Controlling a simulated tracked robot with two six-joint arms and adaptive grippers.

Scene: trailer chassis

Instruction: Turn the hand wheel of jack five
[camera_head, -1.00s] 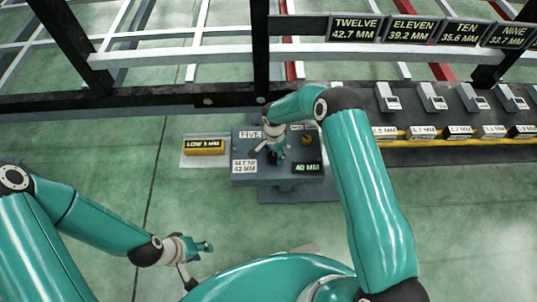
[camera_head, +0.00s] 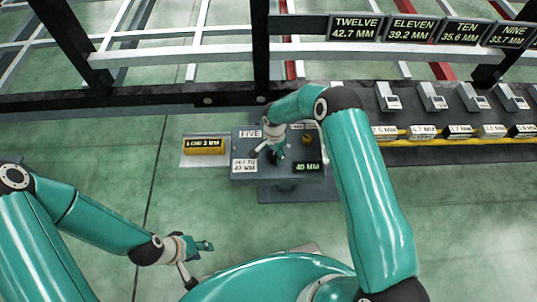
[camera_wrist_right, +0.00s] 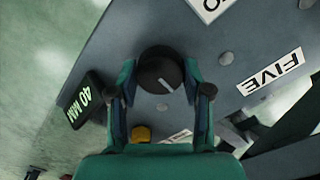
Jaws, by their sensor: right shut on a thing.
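Jack five (camera_head: 240,146) is a grey box on the floor below the chassis beam, with a FIVE label (camera_head: 250,133). Its black readout (camera_head: 307,167) shows 40 MM and a white card (camera_head: 244,166) appears to read SET TO 42 MM. The black round hand wheel (camera_wrist_right: 160,72) with a pale mark stands on its top plate. My right gripper (camera_head: 276,155) reaches down over the box; in the right wrist view its fingers (camera_wrist_right: 162,92) are shut on the wheel's sides. My arm hides most of the wheel from the head. My left gripper (camera_head: 207,246) hangs empty above the floor, away from the jack.
A yellow block (camera_head: 204,147) reading LOW 3 MM lies left of the jack. Black chassis beams (camera_head: 150,100) run behind it. A row of labelled blocks and small grey devices (camera_head: 433,97) stands at right. A yellow knob (camera_wrist_right: 141,133) sits near the wheel. The front-left floor is clear.

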